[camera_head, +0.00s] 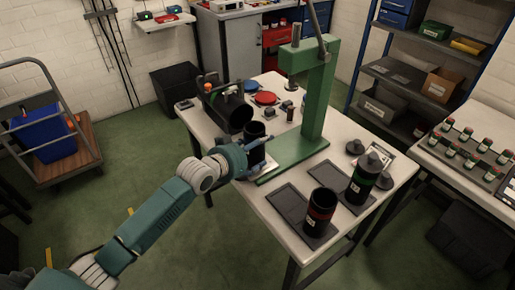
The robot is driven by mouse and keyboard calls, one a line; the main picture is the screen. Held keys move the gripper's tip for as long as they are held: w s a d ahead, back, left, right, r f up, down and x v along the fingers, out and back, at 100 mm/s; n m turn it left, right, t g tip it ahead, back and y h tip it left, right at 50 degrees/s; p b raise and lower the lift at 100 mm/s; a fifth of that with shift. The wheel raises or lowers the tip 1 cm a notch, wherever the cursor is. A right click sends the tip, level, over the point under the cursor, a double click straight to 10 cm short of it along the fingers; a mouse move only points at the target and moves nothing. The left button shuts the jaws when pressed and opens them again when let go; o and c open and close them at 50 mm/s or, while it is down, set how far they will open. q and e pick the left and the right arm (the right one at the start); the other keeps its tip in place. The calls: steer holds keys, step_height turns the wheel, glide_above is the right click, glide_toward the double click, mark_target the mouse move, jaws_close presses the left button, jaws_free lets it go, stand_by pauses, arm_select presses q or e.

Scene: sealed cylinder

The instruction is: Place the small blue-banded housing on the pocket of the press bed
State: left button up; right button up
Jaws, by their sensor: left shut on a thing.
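My left gripper (257,157) is shut on a dark, open-topped cylinder (255,132) near the left end of the press. It holds the cylinder upright; its blue band cannot be made out behind the fingers. The green press (316,95) has a flat green bed (300,150) on the table. The held cylinder is at the bed's left end, over or beside a pale patch there. I cannot tell whether it touches the bed, and the pocket is hidden or too small to make out. My right gripper is not in view.
A red-banded open cylinder (320,207) and a green-banded capped one (365,180) stand on dark mats at the table's front right. A black tote (235,112) and red discs (266,98) lie behind the gripper. The press column rises right of the gripper.

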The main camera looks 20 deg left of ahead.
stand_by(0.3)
arm_select(q)
steer(key=o, duration=1.6)
steer(key=shift+f, duration=0.2)
steer(key=shift+r, duration=0.15)
steer(key=v, duration=1.2)
steer(key=shift+r+b, duration=0.1)
steer(key=shift+b, duration=0.3)
